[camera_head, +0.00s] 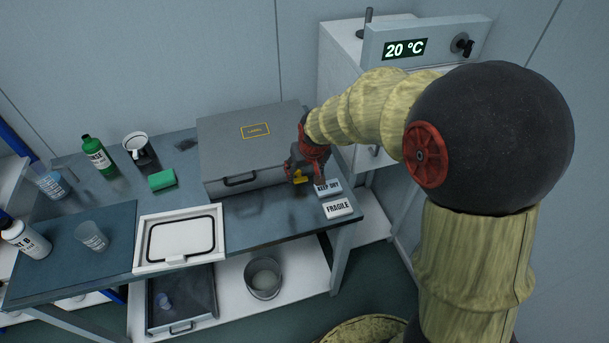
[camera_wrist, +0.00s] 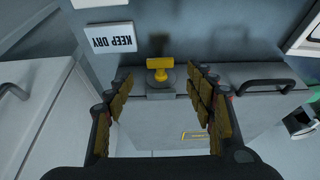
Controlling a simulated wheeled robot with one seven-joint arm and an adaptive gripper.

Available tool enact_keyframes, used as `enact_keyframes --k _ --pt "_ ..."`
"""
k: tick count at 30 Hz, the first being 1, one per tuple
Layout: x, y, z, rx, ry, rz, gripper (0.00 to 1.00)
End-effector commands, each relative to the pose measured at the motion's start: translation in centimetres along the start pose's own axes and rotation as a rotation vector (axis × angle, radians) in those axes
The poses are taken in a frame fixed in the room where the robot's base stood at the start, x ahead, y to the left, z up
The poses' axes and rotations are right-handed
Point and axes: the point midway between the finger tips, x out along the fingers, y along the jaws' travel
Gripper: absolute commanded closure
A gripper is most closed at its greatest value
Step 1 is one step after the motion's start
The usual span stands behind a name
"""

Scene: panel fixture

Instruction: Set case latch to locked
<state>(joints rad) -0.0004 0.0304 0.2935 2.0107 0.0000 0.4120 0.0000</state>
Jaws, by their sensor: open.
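The grey case (camera_head: 225,138) sits closed on the table, with a yellow label on its lid and a dark handle (camera_head: 240,180) on its front. Its yellow T-shaped latch (camera_wrist: 159,66) stands on a round grey base in the wrist view, with its crossbar lying across the picture. The latch also shows as a small yellow patch under my gripper in the head view (camera_head: 300,177). My gripper (camera_wrist: 161,80) is open and empty. Its fingers stand on either side of the latch in the picture; whether they touch it cannot be told.
A KEEP DRY block (camera_head: 328,187) and a FRAGILE block (camera_head: 338,208) lie right of the case's front. A white cabinet with a 20 °C display (camera_head: 405,49) stands behind. A framed white panel (camera_head: 180,241), a green bottle (camera_head: 96,156) and a green sponge (camera_head: 162,180) are left.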

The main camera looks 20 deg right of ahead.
Motion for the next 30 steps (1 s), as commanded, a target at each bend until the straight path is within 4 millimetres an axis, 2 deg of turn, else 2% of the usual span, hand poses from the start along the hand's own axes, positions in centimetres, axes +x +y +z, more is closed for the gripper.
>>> enact_keyframes --k 1,6,12,23,30 --pt "1.2 0.0 0.3 0.000 -0.004 0.000 0.45" --pt "3.9 0.0 0.3 0.000 -0.004 0.000 0.45" --pt "5.7 0.0 0.2 0.000 -0.003 0.000 0.45" --pt "6.0 0.0 0.1 0.000 -0.002 0.000 0.46" --pt "6.0 0.0 0.1 0.000 -0.002 0.000 0.60"
